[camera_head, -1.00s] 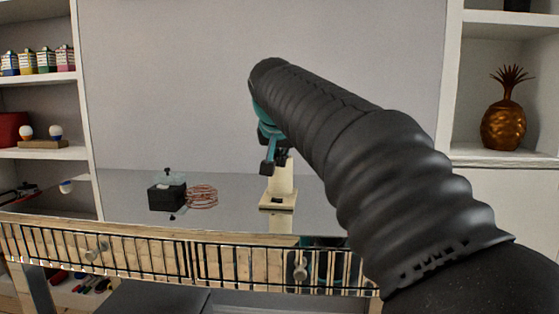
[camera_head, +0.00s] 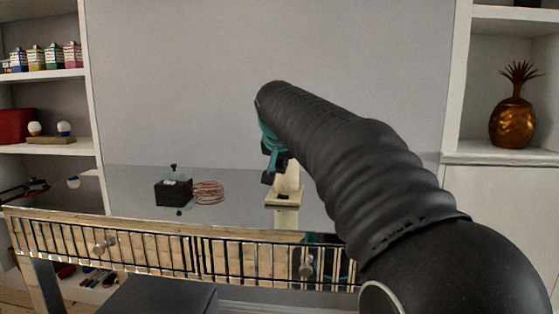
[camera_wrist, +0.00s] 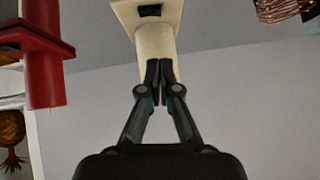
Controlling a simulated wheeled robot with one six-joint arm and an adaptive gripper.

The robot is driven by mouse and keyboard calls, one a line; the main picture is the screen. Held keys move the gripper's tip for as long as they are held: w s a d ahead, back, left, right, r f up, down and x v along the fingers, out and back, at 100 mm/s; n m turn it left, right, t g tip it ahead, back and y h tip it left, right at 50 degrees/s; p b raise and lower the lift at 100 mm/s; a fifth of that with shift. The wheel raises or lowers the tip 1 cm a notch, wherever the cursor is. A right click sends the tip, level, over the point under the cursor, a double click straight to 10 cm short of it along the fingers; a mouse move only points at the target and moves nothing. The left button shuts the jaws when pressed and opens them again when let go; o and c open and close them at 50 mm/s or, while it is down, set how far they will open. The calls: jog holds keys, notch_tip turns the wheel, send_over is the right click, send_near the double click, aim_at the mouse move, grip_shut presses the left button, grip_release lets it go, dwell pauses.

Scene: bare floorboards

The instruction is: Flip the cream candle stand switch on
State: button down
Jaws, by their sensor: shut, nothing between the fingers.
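The cream candle stand (camera_head: 287,184) stands on the glossy tabletop, a pale upright on a square base, partly hidden behind my gripper and arm in the head view. In the wrist view it appears inverted: the cream stem (camera_wrist: 156,42) runs up the picture to the base, which carries a small dark switch (camera_wrist: 150,11). I cannot tell the switch's position. My gripper (camera_wrist: 166,72) is shut and empty, its fingertips overlapping the stem in the picture. In the head view my gripper (camera_head: 268,179) is just left of the stem, above the base; contact cannot be told.
A black box (camera_head: 173,192) and a copper wire coil (camera_head: 208,192) lie left of the stand; the coil also shows in the wrist view (camera_wrist: 278,9). A red object (camera_wrist: 44,55) is at left there. Shelves flank the table, with a golden pineapple (camera_head: 512,123) at right.

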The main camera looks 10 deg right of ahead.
aim_at(280, 200)
jog(key=x, duration=0.5)
jog(key=shift+s+a+f, duration=0.1)
jog(key=shift+s, duration=0.1)
jog(key=shift+a+f+b, duration=0.15)
jog(key=shift+f+b, duration=0.2)
jog(key=shift+f, duration=1.2)
